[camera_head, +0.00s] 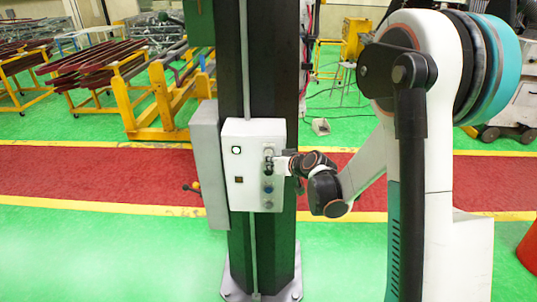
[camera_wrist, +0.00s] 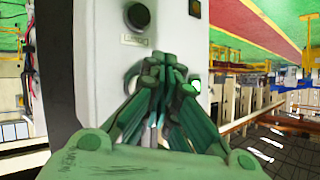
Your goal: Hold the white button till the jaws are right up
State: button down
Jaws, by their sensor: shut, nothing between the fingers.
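A pale control box (camera_head: 254,137) is fixed to a dark column, with a vertical row of round controls along its right side. My gripper (camera_head: 270,164) reaches in from the right, its fingertips at the upper part of that row. In the wrist view my gripper (camera_wrist: 168,64) has its fingers closed together in front of the panel (camera_wrist: 95,60), with nothing between them. The fingers cover part of the panel. A small pale round spot (camera_wrist: 196,85) shows beside the fingers; I cannot tell whether it is the white button. Contact with a button cannot be made out. No machine jaws can be recognised.
The dark column (camera_head: 265,60) stands on a bolted foot. Yellow racks (camera_head: 165,105) stand behind at left. The green floor at lower left is clear.

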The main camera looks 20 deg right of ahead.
jog(key=shift+w, duration=0.1)
dwell(0.7)
jog(key=shift+w+d+b, duration=0.15)
jog(key=shift+w+b, duration=0.15)
jog(key=shift+w+d, duration=0.1)
jog(key=shift+w, duration=0.3)
dwell(0.7)
jog(key=shift+s, duration=0.2)
dwell(4.0)
jog(key=shift+s+a+b, duration=0.25)
jog(key=shift+s+b, duration=0.25)
jog(key=shift+s, duration=0.1)
jog(key=shift+s, duration=0.1)
jog(key=shift+s+a+b, duration=0.2)
jog(key=shift+s+a, duration=0.05)
jog(key=shift+s, duration=0.5)
jog(key=shift+s+a+b, duration=0.15)
jog(key=shift+s+a, duration=0.1)
jog(key=shift+s, duration=0.55)
jog(key=shift+s+a+b, duration=0.2)
jog(key=shift+s+a, duration=0.05)
jog(key=shift+s, duration=0.5)
